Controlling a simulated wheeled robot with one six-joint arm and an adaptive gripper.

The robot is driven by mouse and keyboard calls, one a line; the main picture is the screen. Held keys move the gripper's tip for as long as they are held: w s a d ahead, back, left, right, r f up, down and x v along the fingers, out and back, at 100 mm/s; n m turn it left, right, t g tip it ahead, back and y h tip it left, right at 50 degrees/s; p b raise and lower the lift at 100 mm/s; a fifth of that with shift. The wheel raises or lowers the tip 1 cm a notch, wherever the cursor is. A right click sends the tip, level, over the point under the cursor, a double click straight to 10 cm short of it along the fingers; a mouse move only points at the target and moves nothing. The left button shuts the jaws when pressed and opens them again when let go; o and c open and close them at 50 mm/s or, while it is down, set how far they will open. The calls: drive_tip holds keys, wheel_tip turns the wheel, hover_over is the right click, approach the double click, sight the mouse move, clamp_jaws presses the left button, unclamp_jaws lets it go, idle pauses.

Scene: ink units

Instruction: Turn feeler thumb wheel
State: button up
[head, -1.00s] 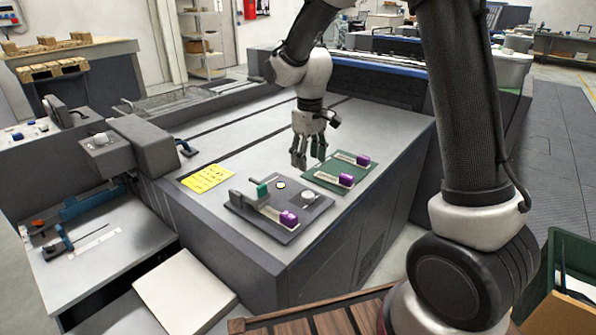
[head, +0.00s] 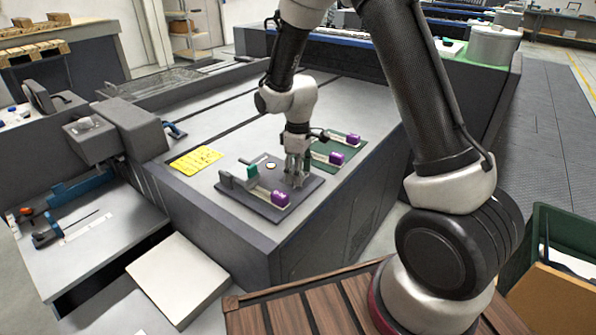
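A dark grey plate (head: 232,188) lies on the flat grey top of the machine. It carries a long grey fixture with a green block (head: 252,172) and a purple block (head: 280,198), plus a small white disc (head: 270,166). My gripper (head: 297,182) points down over the right part of this plate, right of the purple block. The round pale knob that showed on that part of the plate earlier, likely the thumb wheel, is hidden by my fingers. I cannot tell whether the fingers touch it or are closed on it.
A green plate (head: 345,145) with purple blocks (head: 337,159) lies just behind and right of my gripper, partly hidden. A yellow note (head: 196,159) lies to the left. A grey machine head (head: 138,130) stands farther left. The machine top behind is clear.

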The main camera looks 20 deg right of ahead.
drive_tip(key=shift+f, duration=0.1)
drive_tip(key=c, duration=1.1)
drive_tip(key=shift+o, duration=0.2)
drive_tip(key=m, duration=0.4)
drive_tip(key=o, duration=1.1)
drive_tip(key=shift+c, duration=0.2)
wheel_tip(320, 180, up, 12)
